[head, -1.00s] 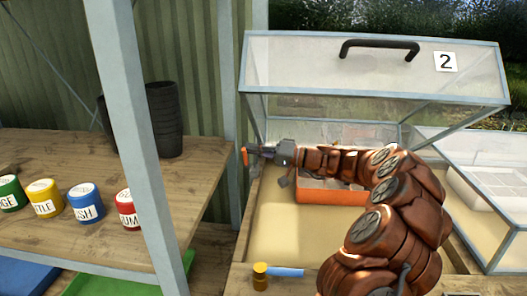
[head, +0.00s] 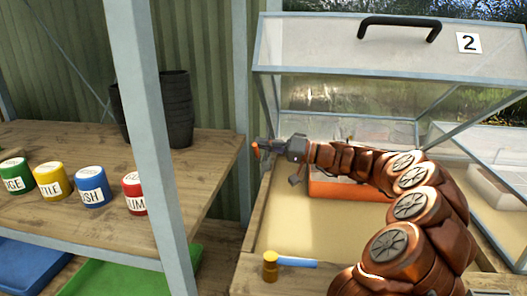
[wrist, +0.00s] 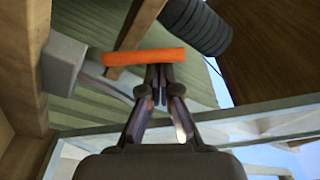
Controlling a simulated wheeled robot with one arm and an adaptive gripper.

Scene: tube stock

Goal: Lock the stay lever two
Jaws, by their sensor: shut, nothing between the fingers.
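Cold frame two has its glazed lid (head: 345,52), marked 2, raised. The orange stay lever (wrist: 145,57) lies across the top of the wrist view, just beyond my fingertips. It also shows as a small orange patch in the head view (head: 256,151), at the left side of the frame. My gripper (wrist: 159,76) is shut with nothing between its fingers. Its tips are right at the lever's underside in the wrist view; I cannot tell whether they touch. In the head view my gripper (head: 268,147) reaches left across the frame, and my arm hides part of the inside.
An orange tray (head: 345,190) sits inside the frame under my arm. A blue-handled mallet (head: 292,263) lies at the front ledge. Black pots (head: 158,108) and labelled tins (head: 91,188) stand on the left shelf, behind a grey post (head: 150,140). Another glazed frame is at right.

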